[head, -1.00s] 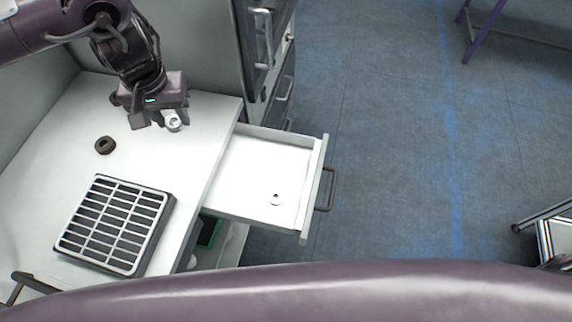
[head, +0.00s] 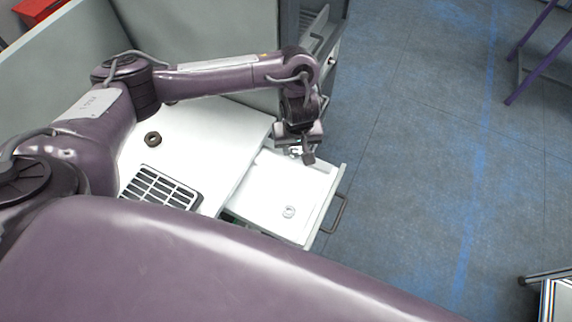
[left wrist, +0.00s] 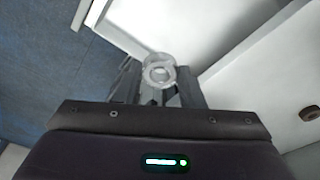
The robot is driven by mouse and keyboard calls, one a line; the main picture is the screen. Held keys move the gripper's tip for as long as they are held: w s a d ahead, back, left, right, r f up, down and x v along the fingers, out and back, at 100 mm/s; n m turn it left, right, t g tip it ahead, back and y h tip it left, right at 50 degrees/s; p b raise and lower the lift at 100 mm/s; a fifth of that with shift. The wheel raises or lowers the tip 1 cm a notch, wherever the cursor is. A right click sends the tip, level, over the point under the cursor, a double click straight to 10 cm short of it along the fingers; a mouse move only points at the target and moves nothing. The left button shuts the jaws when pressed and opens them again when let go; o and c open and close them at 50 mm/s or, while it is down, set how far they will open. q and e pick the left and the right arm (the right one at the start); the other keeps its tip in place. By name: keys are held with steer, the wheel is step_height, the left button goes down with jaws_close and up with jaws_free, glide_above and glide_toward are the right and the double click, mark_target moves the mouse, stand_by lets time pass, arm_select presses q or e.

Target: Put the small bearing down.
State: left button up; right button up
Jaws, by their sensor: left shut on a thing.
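My left gripper (head: 295,152) is shut on the small bearing, a pale metallic ring, and hangs over the back part of the open drawer (head: 319,170). In the left wrist view the small bearing (left wrist: 158,72) sits between the fingertips, its round hole facing the camera. In the head view the gripper hides most of it. Another small pale ring (head: 289,211) lies flat in the drawer towards the front, apart from the gripper. My right gripper is not in view.
A dark ring (head: 153,139) and a black-and-white slatted grid box (head: 158,188) rest on the white table (head: 222,125), left of the drawer. The drawer's handle (head: 337,214) sticks out to the right. Most of the drawer floor is bare.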

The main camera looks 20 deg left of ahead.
arm_select(q)
steer(key=b, duration=0.6)
glide_above(294, 181)
steer(key=f, duration=1.2)
steer(key=shift+s, duration=0.2)
step_height(294, 181, down, 6)
steer(key=shift+r+b, duration=0.25)
steer(key=shift+b, duration=0.8)
steer(key=shift+f, duration=0.1)
steer(key=o, duration=1)
